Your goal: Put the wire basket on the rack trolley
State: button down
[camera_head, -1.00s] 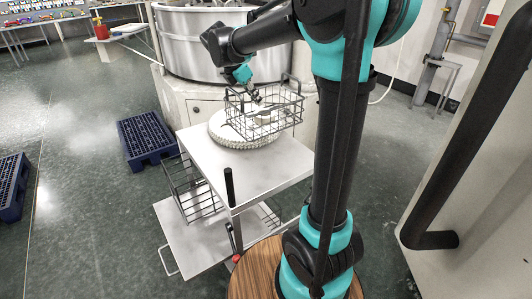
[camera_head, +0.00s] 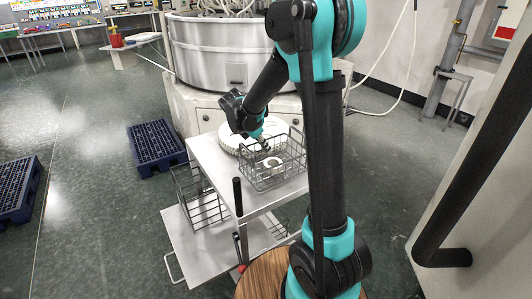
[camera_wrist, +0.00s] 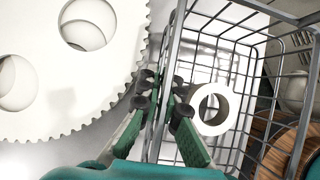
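The wire basket (camera_head: 287,151) is a dark grey open mesh box at the right side of the rack trolley's top. A pale ring (camera_head: 272,163) lies inside it and also shows in the wrist view (camera_wrist: 229,108). The rack trolley (camera_head: 207,155) has a pale top, a lower shelf and a wire rack on its left side.
A white toothed disc (camera_wrist: 75,65) lies beside the basket on the trolley top. A large round machine (camera_head: 225,55) stands right behind. Blue pallets (camera_head: 155,146) lie on the floor to the left. A black upright handle (camera_head: 238,197) rises at the trolley's near corner.

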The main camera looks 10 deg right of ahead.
jog(key=shift+f, duration=1.15)
jog(key=shift+f, duration=0.1)
jog(key=c, duration=2)
grip_release()
jog(key=v, duration=1.2)
